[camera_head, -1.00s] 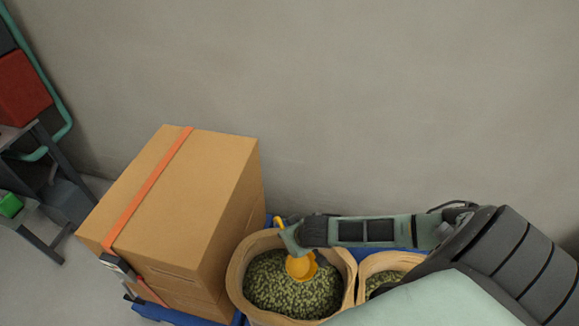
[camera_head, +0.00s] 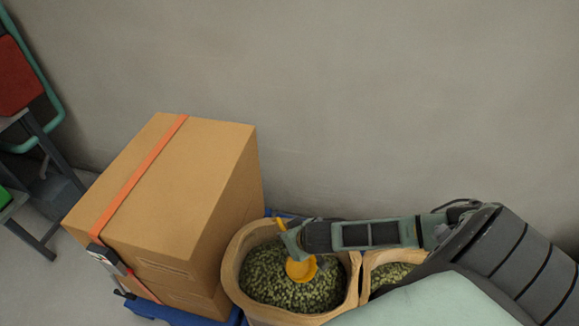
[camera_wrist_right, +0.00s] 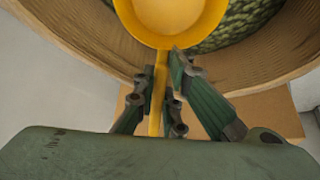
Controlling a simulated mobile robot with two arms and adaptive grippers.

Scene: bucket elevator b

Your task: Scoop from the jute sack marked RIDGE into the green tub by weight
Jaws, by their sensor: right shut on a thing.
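A yellow scoop (camera_head: 300,270) is held by its handle in my right gripper (camera_head: 291,241). In the right wrist view, the fingers of my right gripper (camera_wrist_right: 162,82) close on the thin handle, and the scoop's round bowl (camera_wrist_right: 172,15) is ahead of them. The bowl is over the green pellets in an open sack (camera_head: 232,270); I cannot tell whether it touches them. No RIDGE mark shows on this sack. A green object (camera_head: 8,197) is cut off at the left edge; I cannot tell whether it is the tub. My left gripper is not in view.
A big cardboard box (camera_head: 190,185) with an orange strap stands left of the sack. A second open sack (camera_head: 372,262) stands to the right, partly behind my arm. Both sacks are beside blue edging. A grey wall (camera_head: 350,90) is behind. A dark stand (camera_head: 42,140) is at left.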

